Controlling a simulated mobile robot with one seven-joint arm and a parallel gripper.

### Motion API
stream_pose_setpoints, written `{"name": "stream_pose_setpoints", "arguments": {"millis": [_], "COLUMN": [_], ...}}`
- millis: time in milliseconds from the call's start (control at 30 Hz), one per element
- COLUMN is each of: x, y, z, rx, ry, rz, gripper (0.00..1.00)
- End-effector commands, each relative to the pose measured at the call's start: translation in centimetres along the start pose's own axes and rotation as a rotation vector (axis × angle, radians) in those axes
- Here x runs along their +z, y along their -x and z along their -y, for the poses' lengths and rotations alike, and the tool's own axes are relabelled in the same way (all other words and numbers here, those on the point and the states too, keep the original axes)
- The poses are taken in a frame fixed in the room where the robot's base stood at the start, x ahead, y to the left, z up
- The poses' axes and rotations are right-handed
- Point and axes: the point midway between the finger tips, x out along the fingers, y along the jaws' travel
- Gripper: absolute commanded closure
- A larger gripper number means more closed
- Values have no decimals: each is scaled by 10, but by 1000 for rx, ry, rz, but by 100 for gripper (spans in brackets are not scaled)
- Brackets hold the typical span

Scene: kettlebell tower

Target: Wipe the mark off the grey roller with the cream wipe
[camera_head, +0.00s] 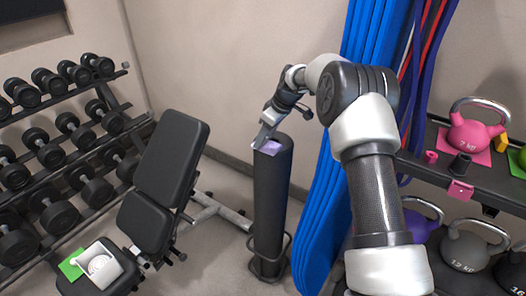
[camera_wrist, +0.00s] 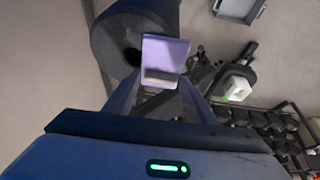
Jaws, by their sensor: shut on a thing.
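The grey roller (camera_head: 271,205) is a tall dark cylinder standing upright in a black wire holder. Its round hollow end shows in the wrist view (camera_wrist: 107,38). My gripper (camera_head: 268,133) points down at the roller's top and is shut on a lavender wipe (camera_head: 266,148). In the wrist view the wipe (camera_wrist: 163,52) lies between my fingertips, with a pale beige band near them, and overlaps the roller's end. It looks lavender rather than cream. I cannot make out a mark on the roller; the wipe and gripper hide part of the top.
Blue mats (camera_head: 340,200) stand close on the right. A dumbbell rack is at left; a kettlebell shelf (camera_head: 465,179) is at right.

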Motion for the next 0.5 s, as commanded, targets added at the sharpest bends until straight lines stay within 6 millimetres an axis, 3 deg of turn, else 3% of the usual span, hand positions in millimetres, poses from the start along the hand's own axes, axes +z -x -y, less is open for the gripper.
{"name": "stream_pose_setpoints", "arguments": {"millis": [500], "x": [-17], "y": [43], "z": [-3], "rx": [5], "ry": [-1], "rz": [-3], "gripper": [88]}}
